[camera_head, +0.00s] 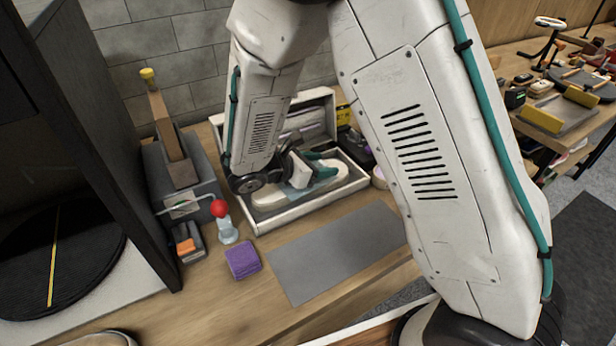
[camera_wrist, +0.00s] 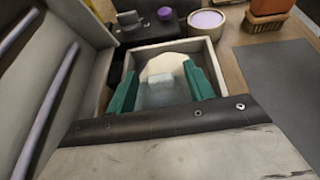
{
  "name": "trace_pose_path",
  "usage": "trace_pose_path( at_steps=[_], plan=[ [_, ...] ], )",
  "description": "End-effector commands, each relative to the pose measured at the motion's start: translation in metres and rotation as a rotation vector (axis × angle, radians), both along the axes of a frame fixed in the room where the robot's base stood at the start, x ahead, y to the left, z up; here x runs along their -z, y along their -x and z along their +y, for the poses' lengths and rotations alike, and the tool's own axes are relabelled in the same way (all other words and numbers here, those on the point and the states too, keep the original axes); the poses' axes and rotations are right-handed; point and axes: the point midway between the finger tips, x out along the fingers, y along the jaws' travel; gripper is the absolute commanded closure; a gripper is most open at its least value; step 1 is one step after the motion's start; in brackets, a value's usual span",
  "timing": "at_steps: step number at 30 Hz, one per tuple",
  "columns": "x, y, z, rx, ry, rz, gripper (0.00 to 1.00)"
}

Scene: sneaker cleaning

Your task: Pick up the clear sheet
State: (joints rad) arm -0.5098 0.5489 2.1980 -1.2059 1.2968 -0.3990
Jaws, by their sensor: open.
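A pale, see-through sheet (camera_wrist: 160,97) lies between and below my fingers in the wrist view, inside an open light-coloured box (camera_head: 292,215). It seems to rest over a whitish rounded thing, perhaps a sneaker (camera_head: 268,198), whose pale end shows in the head view. My gripper (camera_wrist: 161,85) is open, its two teal fingers on either side of the sheet. In the head view my gripper (camera_head: 318,164) reaches down into the box. I cannot tell whether the fingers touch the sheet. My wrist hides part of the box.
A grey mat (camera_head: 340,250) lies flat in front of the box. A round purple-topped tub (camera_wrist: 207,20) stands near the box.

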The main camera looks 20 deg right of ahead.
Motion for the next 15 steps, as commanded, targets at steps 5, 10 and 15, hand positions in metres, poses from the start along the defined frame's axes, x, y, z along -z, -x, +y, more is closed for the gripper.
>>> trace_pose_path(
  at_steps=[5, 10, 15],
  plan=[
    [0.0041, -0.0025, -0.0089, -0.001, -0.001, 0.001, 0.47],
    [0.0041, -0.0024, -0.0085, -0.001, -0.001, 0.001, 0.47],
    [0.0039, -0.0023, -0.0085, -0.001, -0.001, 0.000, 0.95]
  ],
)
